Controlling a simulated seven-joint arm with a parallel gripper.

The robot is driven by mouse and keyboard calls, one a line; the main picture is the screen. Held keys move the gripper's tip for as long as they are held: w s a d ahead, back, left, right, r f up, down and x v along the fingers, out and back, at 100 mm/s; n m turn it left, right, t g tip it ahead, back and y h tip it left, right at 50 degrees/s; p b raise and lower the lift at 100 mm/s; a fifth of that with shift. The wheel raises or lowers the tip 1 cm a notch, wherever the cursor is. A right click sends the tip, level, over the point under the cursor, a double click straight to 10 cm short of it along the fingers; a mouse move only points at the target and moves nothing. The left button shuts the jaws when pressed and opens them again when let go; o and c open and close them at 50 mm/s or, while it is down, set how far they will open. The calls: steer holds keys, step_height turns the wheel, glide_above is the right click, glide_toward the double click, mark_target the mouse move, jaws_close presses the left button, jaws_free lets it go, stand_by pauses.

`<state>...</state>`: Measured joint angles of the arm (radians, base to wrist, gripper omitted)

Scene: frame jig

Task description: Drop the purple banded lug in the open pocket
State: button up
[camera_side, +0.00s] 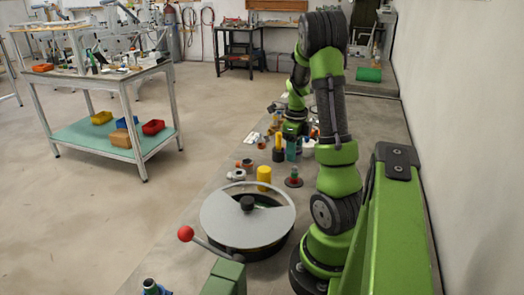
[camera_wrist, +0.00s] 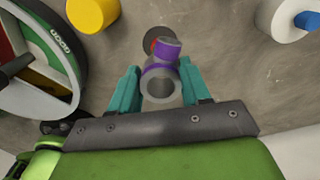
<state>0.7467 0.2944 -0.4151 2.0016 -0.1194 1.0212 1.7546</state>
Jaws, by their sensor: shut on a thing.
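The purple banded lug (camera_wrist: 161,82) is a grey hollow cylinder with a purple band and a purple-topped side stub. My gripper (camera_wrist: 159,88) is shut on it, with a teal finger on either side. In the side view my gripper (camera_side: 291,150) is far back beside the arm, and I cannot make out the lug there. The round drum (camera_side: 247,216) has a grey lid with a black knob and a wedge-shaped opening, the open pocket (camera_side: 265,200).
A yellow cylinder (camera_side: 264,176) stands just behind the drum. A dark round piece with a red top (camera_side: 293,178) stands near it. A white cylinder with a blue stub (camera_wrist: 287,18) is at upper right in the wrist view. A red-ball lever (camera_side: 186,233) is in front of the drum.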

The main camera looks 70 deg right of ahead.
steer(key=shift+r, duration=2.75)
steer(key=w+a+f+m, duration=0.1)
steer(key=w+a+m, duration=0.2)
steer(key=a+m, duration=0.9)
steer(key=w+a+f+m, duration=0.25)
steer(key=a+m, duration=0.35)
steer(key=m, duration=1.2)
steer(key=shift+w+a+f+n+h, duration=0.15)
steer(key=shift+f+n, duration=0.75)
steer(key=shift+n, duration=1.3)
steer(key=shift+a+f+n+h, duration=0.15)
steer(key=shift+f+n, duration=0.7)
steer(key=shift+n, duration=1.35)
steer(key=shift+w+a+f+n, duration=0.1)
steer(key=shift+a+f+n, duration=0.15)
steer(key=shift+f+n, duration=1.3)
